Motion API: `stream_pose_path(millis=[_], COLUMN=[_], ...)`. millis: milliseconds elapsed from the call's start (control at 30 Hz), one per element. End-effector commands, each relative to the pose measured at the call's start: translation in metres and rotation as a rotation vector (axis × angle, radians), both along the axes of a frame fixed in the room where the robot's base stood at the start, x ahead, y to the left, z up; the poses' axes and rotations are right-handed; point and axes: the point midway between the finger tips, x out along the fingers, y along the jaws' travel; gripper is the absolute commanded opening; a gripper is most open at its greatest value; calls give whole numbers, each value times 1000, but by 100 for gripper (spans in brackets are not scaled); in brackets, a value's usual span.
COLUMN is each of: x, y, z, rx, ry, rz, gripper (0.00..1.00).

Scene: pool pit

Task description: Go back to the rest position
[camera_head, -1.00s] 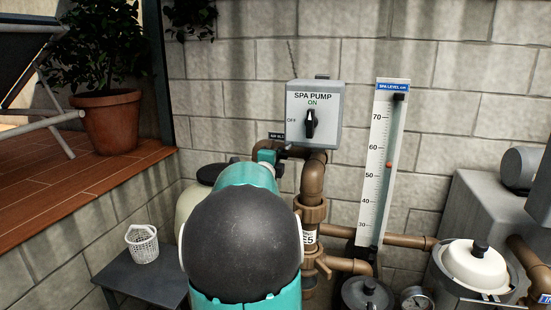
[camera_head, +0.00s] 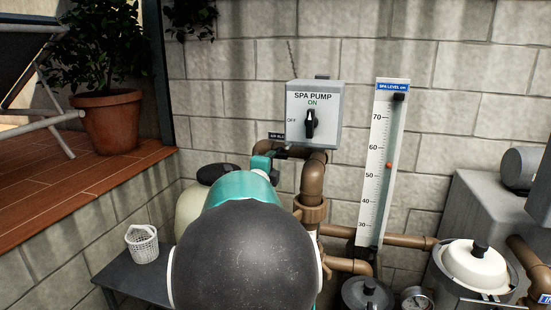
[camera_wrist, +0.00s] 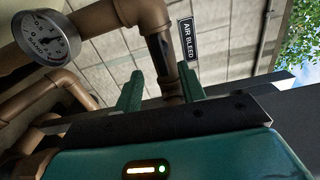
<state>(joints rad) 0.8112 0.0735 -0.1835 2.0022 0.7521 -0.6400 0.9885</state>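My teal gripper (camera_wrist: 160,72) is open in the wrist view, with its two green fingers apart and nothing visibly held between them. A brown pipe (camera_wrist: 150,12) with a dark strip shows beyond the gap, beside the AIR BLEED label (camera_wrist: 188,40). I cannot tell whether the fingers touch the pipe. In the head view my arm fills the lower middle, and its far end is near the brown pipe (camera_head: 312,178), below the spa pump switch box (camera_head: 328,100). The fingertips are mostly hidden there. The switch knob is upright, at ON.
A spa level gauge (camera_head: 375,200) stands on the wall to the right. A white-lidded strainer (camera_head: 474,266) and a pressure gauge (camera_head: 416,299) are at lower right. A white basket (camera_head: 142,245) sits on a grey table (camera_head: 128,280) at left. A potted plant (camera_head: 110,120) stands on the deck.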

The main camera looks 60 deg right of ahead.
Motion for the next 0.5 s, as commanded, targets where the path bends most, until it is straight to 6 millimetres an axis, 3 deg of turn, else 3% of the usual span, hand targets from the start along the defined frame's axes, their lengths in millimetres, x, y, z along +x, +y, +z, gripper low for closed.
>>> stream_pose_path(millis=[167, 500], x=[-3, -3], y=[17, 18], z=[0, 0], rx=[0, 0], ry=[-1, 0], rz=[0, 0], gripper=[40, 40])
